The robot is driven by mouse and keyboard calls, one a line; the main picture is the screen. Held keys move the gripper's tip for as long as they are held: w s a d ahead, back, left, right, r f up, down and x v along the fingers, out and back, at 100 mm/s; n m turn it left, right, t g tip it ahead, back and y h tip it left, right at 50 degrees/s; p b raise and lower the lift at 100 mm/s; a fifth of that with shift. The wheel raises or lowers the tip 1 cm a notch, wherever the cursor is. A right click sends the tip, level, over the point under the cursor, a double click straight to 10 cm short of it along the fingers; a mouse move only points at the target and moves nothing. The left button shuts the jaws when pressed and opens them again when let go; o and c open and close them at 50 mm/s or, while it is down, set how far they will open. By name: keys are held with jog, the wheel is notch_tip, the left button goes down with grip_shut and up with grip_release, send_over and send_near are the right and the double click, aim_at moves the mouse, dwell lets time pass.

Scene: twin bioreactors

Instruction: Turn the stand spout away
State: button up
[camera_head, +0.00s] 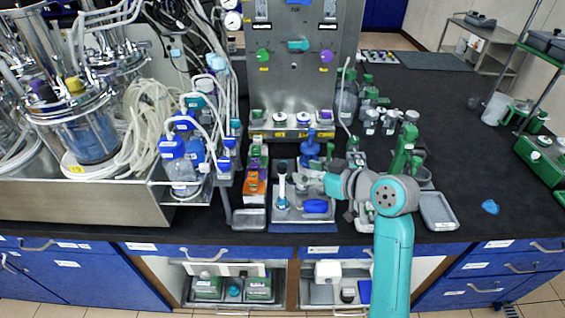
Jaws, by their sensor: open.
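A small upright stand (282,186), with a pale post and a dark teal top, stands on a grey tray at the front of the black bench. I cannot make out its spout clearly at this size. My gripper (305,174) reaches in from the right, level with the upper part of the stand and just right of it. Its jaws are open, and I cannot tell whether they touch the stand. The gripper and wrist hide part of the tray behind them.
The grey tray (290,227) also holds a blue item (315,206). A blue-topped bottle (310,148) stands behind my gripper. Orange boxes (254,190) and blue-capped bottles (180,170) crowd the left. An empty grey tray (437,211) lies right.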

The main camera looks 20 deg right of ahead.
aim_at(283, 166)
jog(key=x, duration=1)
jog(key=shift+w+a, duration=0.1)
grip_shut()
